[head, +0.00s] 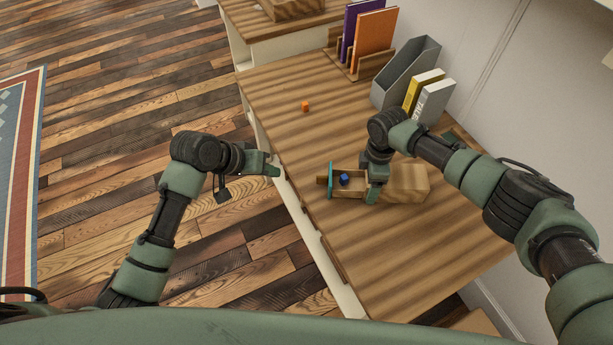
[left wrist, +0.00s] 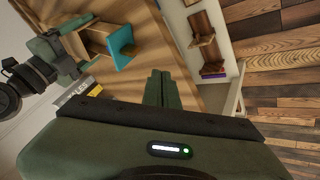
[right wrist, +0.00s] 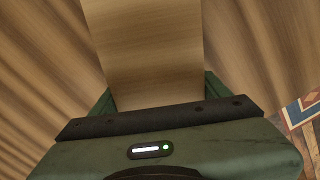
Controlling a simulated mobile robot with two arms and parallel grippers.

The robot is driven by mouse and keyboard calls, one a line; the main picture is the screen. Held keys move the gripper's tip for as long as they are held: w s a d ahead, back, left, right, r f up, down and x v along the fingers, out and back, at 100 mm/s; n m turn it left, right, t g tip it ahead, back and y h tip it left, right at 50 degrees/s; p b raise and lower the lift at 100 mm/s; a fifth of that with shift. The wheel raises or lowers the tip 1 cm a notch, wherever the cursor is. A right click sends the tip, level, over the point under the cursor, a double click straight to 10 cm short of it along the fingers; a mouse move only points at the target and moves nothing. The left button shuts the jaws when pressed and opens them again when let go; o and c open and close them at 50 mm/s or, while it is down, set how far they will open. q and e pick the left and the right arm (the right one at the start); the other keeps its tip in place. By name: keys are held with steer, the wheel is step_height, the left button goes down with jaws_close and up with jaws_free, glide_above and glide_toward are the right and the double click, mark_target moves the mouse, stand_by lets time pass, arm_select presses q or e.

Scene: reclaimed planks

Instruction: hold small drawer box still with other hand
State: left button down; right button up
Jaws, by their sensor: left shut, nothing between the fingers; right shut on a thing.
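The small wooden drawer box (head: 408,184) lies on the desk in the head view. Its drawer, with a teal front (head: 331,180), is pulled out to the left, and a blue cube (head: 344,179) sits in it. My right gripper (head: 373,191) is shut on the box, whose wooden top (right wrist: 145,50) fills the space between the fingers in the right wrist view. My left gripper (head: 274,170) is shut and empty, left of the drawer front and apart from it, near the desk's left edge. In the left wrist view the teal front (left wrist: 121,46) shows up and left of the closed fingertips (left wrist: 158,88).
An orange cube (head: 305,106) lies on the desk (head: 280,85). At the back stand a grey file holder (head: 405,75), yellow and white books (head: 433,102), and orange and purple books in a wooden rack (head: 373,68). The desk's front part is clear.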

mark_target(346, 180)
arm_select(q)
steer(key=x, duration=0.3)
steer(key=d+x, duration=0.1)
steer(key=x, duration=0.3)
steer(key=d+r+x, duration=0.1)
steer(key=x, duration=0.3)
steer(key=shift+s+d, duration=0.1)
steer(key=shift+d, duration=0.65)
steer(key=d, duration=0.9)
steer(key=shift+w+d, duration=0.2)
steer(key=shift+d, duration=0.15)
arm_select(e)
steer(key=shift+a, duration=0.2)
